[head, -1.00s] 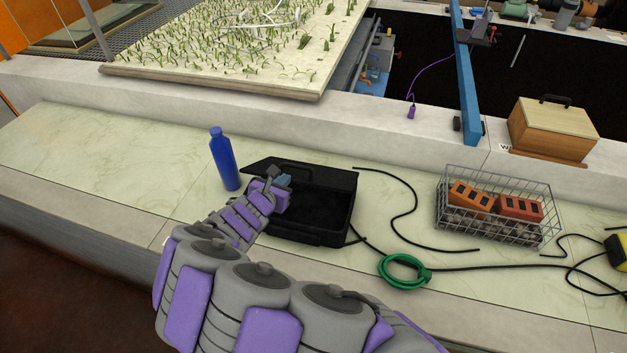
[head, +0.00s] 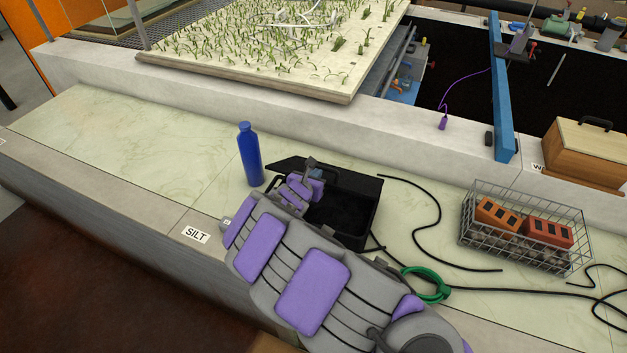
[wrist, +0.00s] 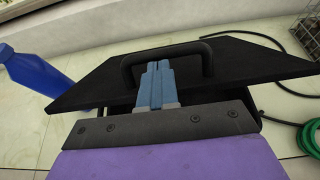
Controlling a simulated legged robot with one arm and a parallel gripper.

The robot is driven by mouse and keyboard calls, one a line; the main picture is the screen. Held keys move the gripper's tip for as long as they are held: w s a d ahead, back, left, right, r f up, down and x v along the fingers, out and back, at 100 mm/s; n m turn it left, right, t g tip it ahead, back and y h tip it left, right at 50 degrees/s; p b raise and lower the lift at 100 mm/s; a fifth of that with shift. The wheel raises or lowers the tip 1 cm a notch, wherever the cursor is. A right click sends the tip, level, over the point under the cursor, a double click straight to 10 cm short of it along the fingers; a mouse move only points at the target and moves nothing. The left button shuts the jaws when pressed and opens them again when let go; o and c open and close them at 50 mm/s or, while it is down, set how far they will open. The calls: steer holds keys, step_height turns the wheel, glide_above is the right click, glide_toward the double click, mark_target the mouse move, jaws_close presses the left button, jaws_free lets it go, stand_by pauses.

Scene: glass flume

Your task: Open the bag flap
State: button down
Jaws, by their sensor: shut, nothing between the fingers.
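The black bag (head: 357,213) is a box-like case on the pale ledge, and its dark inside shows in the head view. Its flap (wrist: 235,67) is a flat black panel with a handle (wrist: 186,48). In the wrist view the flap stands up at a tilt, with a dark gap below its edge. My gripper (wrist: 157,66) is shut and empty, its blue-grey fingers overlapping the handle's opening in the picture. I cannot tell whether they touch the flap. In the head view my gripper (head: 309,167) is at the bag's left side, partly hidden by my arm.
A blue bottle (head: 249,156) stands left of the bag. A green coil (head: 428,286) and black cables lie to its right, near a wire basket (head: 525,232) holding bricks. A wooden box (head: 585,158) stands behind. The ledge at left is clear.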

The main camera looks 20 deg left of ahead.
steer(key=shift+w+a+f, duration=0.1)
steer(key=shift+a+f, duration=0.05)
steer(key=shift+a, duration=0.3)
steer(key=shift+w+d+r+p, duration=0.1)
steer(key=shift+d+r+p, duration=0.3)
steer(key=shift+d, duration=0.25)
steer(key=p, duration=0.1)
steer(key=w+r+p, duration=0.1)
steer(key=p, duration=0.1)
steer(key=shift+a+r+g, duration=0.15)
steer(key=shift+r+g, duration=0.05)
steer(key=shift+g, duration=1)
steer(key=w+r+p, duration=0.3)
steer(key=p, duration=0.4)
steer(key=shift+p, duration=0.3)
steer(key=w+d+r+p, duration=0.1)
steer(key=w+r+p, duration=0.2)
steer(key=w+p, duration=0.5)
steer(key=shift+r+g, duration=0.3)
steer(key=shift+d, duration=0.1)
steer(key=shift+r, duration=0.1)
